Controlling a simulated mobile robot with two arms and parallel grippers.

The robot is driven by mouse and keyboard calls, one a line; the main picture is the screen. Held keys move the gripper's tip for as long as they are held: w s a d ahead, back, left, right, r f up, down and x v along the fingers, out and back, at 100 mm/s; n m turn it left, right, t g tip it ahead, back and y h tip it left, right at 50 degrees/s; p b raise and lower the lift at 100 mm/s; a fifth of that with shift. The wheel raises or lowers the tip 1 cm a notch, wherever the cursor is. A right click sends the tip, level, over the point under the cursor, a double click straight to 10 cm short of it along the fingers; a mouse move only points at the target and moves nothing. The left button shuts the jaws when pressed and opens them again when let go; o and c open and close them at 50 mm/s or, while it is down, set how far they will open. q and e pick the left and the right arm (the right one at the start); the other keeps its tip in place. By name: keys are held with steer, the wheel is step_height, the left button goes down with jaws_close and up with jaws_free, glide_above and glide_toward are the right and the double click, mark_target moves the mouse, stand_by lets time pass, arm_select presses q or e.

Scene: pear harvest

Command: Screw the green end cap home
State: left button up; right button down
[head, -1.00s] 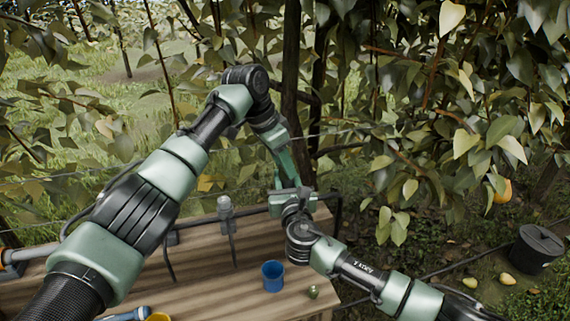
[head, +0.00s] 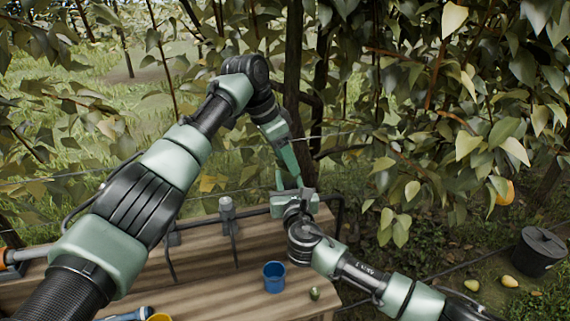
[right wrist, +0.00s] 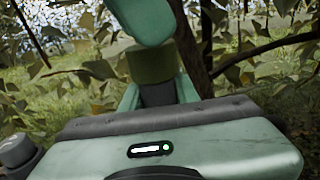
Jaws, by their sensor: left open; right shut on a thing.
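In the right wrist view an olive-green cap-like cylinder (right wrist: 152,62) sits on top of a dark piece (right wrist: 158,95). The dark piece stands between the fingers of my right gripper (right wrist: 157,98), which is shut on it. My left gripper is open; a pale green part of it (right wrist: 140,20) shows just above the green cap, and I cannot tell whether it touches. In the head view my left gripper (head: 291,165) points down above my right gripper (head: 295,198), over the bench's back edge. The cap is too small to make out there.
The wooden bench (head: 200,292) carries a blue cup (head: 274,277), a small green round thing (head: 315,293), a yellow item (head: 160,317) and a grey fitting on a stand (head: 226,207). A dark bucket (head: 537,252) and pears (head: 509,281) are on the ground. Foliage hangs close on the right.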

arm_select(q)
steer(key=shift+r, duration=1.2)
steer(key=o, duration=0.6)
steer(key=shift+c, duration=0.2)
arm_select(e)
steer(key=shift+f, duration=0.2)
arm_select(q)
steer(key=v, duration=1.2)
arm_select(e)
steer(key=c, duration=1)
jaws_free()
steer(key=shift+o, duration=0.2)
steer(key=shift+d+r, duration=0.1)
